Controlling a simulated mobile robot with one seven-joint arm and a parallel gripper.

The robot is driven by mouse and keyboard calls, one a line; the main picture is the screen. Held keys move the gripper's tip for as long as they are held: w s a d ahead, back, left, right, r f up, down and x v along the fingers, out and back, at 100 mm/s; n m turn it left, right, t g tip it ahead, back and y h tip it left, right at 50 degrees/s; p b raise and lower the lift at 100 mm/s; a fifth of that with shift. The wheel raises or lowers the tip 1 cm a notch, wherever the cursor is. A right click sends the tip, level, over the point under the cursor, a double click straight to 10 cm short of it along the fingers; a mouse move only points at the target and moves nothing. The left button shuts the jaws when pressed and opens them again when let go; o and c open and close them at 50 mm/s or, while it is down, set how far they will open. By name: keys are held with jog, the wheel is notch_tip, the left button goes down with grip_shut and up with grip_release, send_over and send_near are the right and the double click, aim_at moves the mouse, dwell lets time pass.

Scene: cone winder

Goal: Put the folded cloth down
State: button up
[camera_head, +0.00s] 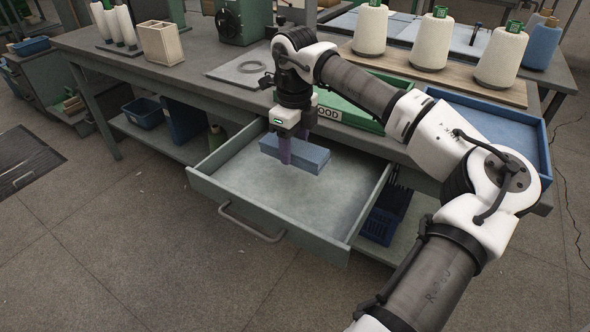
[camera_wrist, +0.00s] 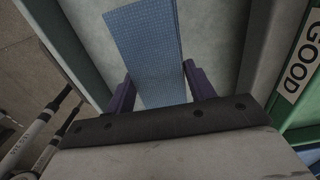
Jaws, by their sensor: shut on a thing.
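The folded cloth (camera_head: 308,157) is a flat blue block with a fine grid texture. In the head view it is at the open grey-green drawer (camera_head: 236,220), towards the drawer's back part. I cannot tell whether the cloth's underside touches the drawer floor. The drawer holds nothing else that I can see.
The workbench (camera_head: 190,75) stands behind the drawer. A green tray (camera_head: 350,112) marked GOOD and a blue tray (camera_head: 500,125) are to the right of my gripper. White yarn cones (camera_head: 429,42) stand on a board behind. The front of the drawer floor is clear.

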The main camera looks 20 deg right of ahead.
aim_at(295, 180)
jog(key=shift+f, duration=3.6)
jog(key=shift+f+b, duration=0.1)
jog(key=shift+b, duration=0.2)
jog(key=o, duration=1)
notch_tip(295, 180, up, 12)
jog(key=shift+r+p, duration=0.15)
jog(key=shift+p, duration=0.35)
